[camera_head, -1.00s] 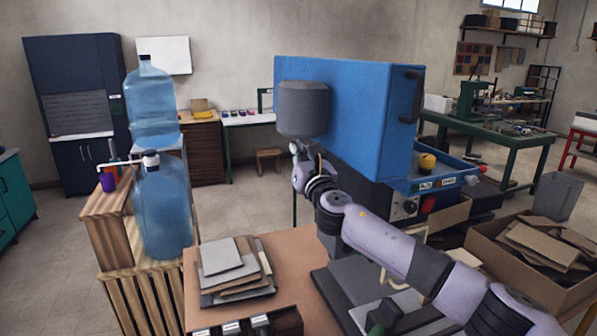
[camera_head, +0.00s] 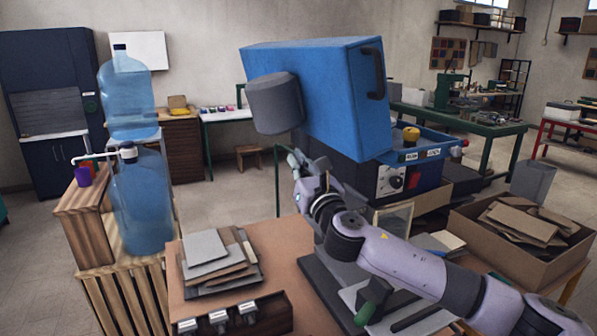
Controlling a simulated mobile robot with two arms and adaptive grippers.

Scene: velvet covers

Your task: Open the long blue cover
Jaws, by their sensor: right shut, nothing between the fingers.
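The long blue cover (camera_head: 335,95) is a big box-shaped hood over a machine base (camera_head: 385,178). It sits tilted, with its top leaning toward the left. A black handle (camera_head: 375,75) is on its right end. A grey cylinder (camera_head: 274,103) sticks out from its left side. My right gripper (camera_head: 293,160) is just below the cover and the cylinder, shut and empty. It looks close to the cover's lower edge, but I cannot tell whether it touches. My left gripper is out of view.
A wooden bench (camera_head: 285,262) with stacked grey and brown sheets (camera_head: 218,262) stands in front. A blue water bottle (camera_head: 140,200) is at the left. A cardboard box of scraps (camera_head: 520,240) is at the right. Open floor lies behind the bench on the left.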

